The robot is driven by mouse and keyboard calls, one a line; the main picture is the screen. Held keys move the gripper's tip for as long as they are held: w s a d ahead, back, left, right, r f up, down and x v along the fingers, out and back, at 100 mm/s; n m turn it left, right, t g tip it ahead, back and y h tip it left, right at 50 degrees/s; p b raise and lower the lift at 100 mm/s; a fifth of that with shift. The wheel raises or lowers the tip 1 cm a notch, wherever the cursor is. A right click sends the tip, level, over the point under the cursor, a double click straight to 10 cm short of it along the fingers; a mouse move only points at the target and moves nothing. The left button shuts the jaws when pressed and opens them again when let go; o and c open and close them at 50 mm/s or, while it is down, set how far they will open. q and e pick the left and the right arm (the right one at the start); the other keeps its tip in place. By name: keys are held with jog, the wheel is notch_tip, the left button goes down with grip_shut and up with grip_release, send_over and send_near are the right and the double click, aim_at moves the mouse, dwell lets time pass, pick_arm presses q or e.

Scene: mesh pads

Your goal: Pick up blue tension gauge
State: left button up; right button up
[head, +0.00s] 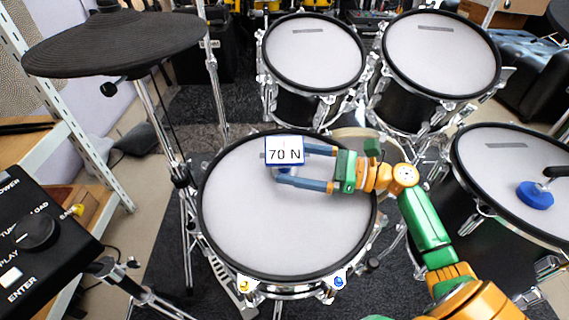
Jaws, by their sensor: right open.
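The blue tension gauge (284,151) is on the white mesh head of the front middle drum (270,225), left of the head's upper middle. Its white display reads "70 N" in a blue frame, and a small blue part shows just below it. My right gripper (291,164) reaches in from the right, open. Its two blue-grey fingers point left, one beside the display and one below it. The display hides part of the upper finger. I cannot tell whether the fingers touch the gauge. My left gripper is not in view.
A blue disc (535,195) with a black handle lies on the right drum (500,165). Two drums (315,60) stand behind, a black cymbal pad (120,42) at upper left. A black control box (40,245) is at left. Yellow (244,285) and blue (339,282) fittings sit on the front rim.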

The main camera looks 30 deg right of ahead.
aim_at(282, 161)
jog(key=x, duration=0.3)
grip_shut()
dwell(0.3)
